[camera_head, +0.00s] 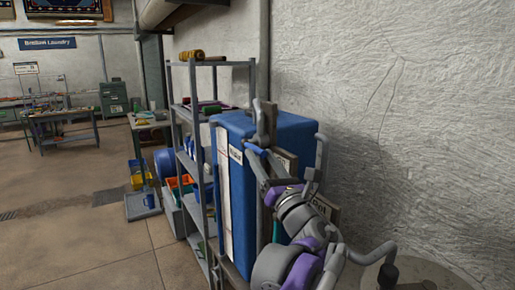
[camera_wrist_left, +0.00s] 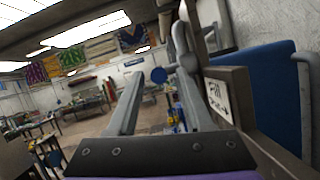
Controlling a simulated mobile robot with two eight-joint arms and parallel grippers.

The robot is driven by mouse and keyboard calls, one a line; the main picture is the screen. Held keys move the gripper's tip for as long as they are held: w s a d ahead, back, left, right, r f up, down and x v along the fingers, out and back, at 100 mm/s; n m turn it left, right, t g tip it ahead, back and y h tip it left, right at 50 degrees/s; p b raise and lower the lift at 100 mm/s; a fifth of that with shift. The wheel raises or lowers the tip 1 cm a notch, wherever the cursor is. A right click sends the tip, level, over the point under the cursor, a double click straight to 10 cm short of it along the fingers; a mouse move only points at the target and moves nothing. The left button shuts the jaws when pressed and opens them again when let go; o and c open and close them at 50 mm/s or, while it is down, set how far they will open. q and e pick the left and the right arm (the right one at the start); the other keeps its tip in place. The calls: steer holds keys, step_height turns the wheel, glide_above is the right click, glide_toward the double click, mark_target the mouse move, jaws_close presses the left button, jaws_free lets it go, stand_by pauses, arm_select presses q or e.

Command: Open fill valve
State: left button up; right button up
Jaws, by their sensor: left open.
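My left gripper (camera_head: 262,168) is open and close to the handle. Contact cannot be told. A framed plate (camera_wrist_left: 217,97) with "Fill" lettering is right of the fingers. My right gripper is not in view.
A grey shelf rack (camera_head: 193,110) stands left of the tank. A rough white wall (camera_head: 400,130) is behind and to the right. Grey pipes (camera_head: 321,155) run down the tank's right side. Open floor (camera_head: 95,225) lies at the left.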

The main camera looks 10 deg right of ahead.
mark_target(253, 148)
arm_select(q)
steer(key=shift+x, duration=1.35)
jaws_close()
stand_by(0.4)
